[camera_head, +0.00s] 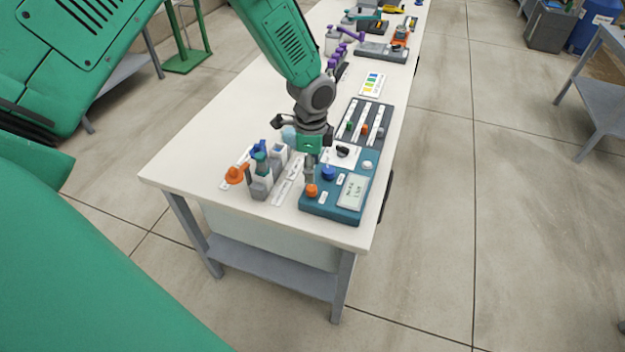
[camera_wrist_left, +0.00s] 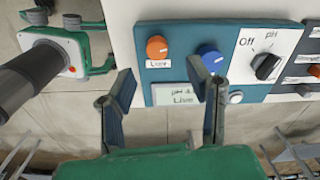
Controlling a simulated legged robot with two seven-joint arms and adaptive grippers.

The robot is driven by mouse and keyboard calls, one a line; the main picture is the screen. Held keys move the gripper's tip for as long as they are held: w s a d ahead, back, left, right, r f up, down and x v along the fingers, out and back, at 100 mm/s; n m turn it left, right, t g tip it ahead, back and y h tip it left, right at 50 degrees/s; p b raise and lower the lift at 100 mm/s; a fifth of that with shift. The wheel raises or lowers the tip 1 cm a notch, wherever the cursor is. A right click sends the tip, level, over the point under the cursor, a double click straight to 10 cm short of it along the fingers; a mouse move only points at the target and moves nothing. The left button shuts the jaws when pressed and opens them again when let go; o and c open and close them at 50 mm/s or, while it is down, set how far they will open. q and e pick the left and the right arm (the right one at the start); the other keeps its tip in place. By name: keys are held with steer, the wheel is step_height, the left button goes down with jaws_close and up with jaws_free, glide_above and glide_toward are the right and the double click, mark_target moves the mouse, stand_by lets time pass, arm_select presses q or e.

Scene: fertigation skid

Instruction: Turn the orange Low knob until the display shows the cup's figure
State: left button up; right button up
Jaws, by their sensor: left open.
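The orange Low knob (camera_head: 312,190) is at the near end of the teal meter box; in the wrist view the knob (camera_wrist_left: 157,47) has a "Low" label below it. My left gripper (camera_head: 311,168) is above the box, fingers pointing down at its knob side. In the wrist view the open left gripper (camera_wrist_left: 162,82) has empty space between its fingers, with the orange knob beyond them, apart from both. I cannot make out the cup's figure.
A blue knob (camera_head: 328,173) and a black selector (camera_head: 343,152) sit beside the orange knob. A grey holder (camera_head: 261,186) with bottles and an orange-topped item (camera_head: 236,174) stand left of the box. The bench's front corner (camera_head: 345,238) is clear.

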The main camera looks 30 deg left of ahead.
mark_target(312, 186)
arm_select(q)
step_height(312, 186, up, 5)
steer(key=shift+r, duration=0.1)
stand_by(0.5)
steer(key=s+d+f+n+h+b, duration=0.1)
steer(key=s+d+f+n+b, duration=0.2)
steer(key=s+f, duration=0.45)
steer(key=s+d+f+n+h+b, duration=0.1)
steer(key=s+d+f+n+b, duration=0.15)
steer(key=s+f, duration=0.5)
steer(key=s+a+f+n+y+b, duration=0.2)
steer(key=s+f+n+b, duration=0.4)
steer(key=s+f, duration=0.5)
steer(key=s+n, duration=0.1)
steer(key=s, duration=0.3)
steer(key=shift+t, duration=0.3)
steer(key=shift+w, duration=0.1)
